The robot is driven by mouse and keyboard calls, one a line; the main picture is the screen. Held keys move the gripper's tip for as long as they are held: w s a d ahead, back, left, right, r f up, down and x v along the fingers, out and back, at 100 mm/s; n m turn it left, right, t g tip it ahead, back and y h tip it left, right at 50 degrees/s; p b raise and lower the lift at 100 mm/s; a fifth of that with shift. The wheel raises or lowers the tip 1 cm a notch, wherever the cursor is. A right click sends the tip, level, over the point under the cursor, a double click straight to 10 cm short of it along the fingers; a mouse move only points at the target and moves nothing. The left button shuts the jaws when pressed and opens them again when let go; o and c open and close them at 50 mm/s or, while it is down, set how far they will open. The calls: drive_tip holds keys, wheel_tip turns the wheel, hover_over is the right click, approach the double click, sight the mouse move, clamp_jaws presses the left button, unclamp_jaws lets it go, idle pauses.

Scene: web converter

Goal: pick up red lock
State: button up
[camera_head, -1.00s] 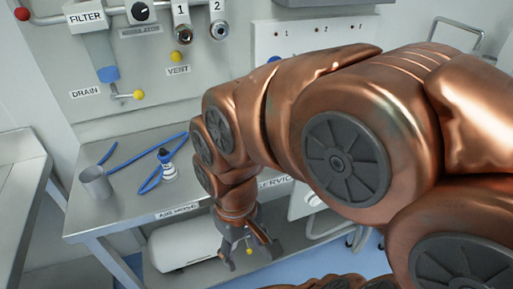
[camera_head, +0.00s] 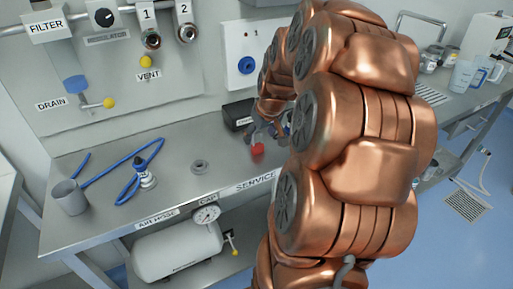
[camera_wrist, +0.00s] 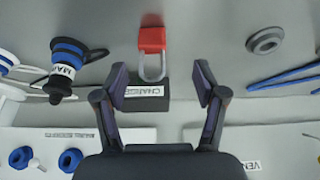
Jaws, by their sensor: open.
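The red lock (camera_head: 257,150) lies on the metal bench near its front edge, just below my gripper in the head view. In the wrist view the lock (camera_wrist: 152,39) has a red body at the top and a grey shackle pointing down toward the gripper. My gripper (camera_wrist: 160,84) is open and empty, with its two dark fingers apart. The lock is in line with the gap between them, beyond the fingertips. In the head view my gripper (camera_head: 266,130) is partly hidden by my own arm.
A black labelled box (camera_wrist: 145,98) stands close to the lock's shackle; it also shows in the head view (camera_head: 238,114). A grey ring (camera_head: 199,167), blue hose (camera_head: 128,184) and grey cup (camera_head: 69,197) are on the left bench. A blue-and-black item (camera_wrist: 68,68) lies to the left.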

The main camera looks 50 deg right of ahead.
sight(257, 144)
drive_tip(key=shift+d+p+x, duration=0.2)
drive_tip(key=shift+p+x, duration=0.3)
drive_tip(key=shift+x, duration=0.85)
drive_tip(key=shift+d+p+x, duration=0.2)
drive_tip(key=shift+p+x, duration=0.3)
drive_tip(key=shift+x, duration=0.85)
drive_tip(key=shift+d+p+x, duration=0.15)
drive_tip(key=shift+p+x, duration=0.35)
drive_tip(key=shift+x, duration=0.8)
drive_tip(key=shift+w+r, duration=0.1)
drive_tip(key=shift+r, duration=0.05)
drive_tip(key=c, duration=1.2)
drive_tip(key=shift+c, duration=0.3)
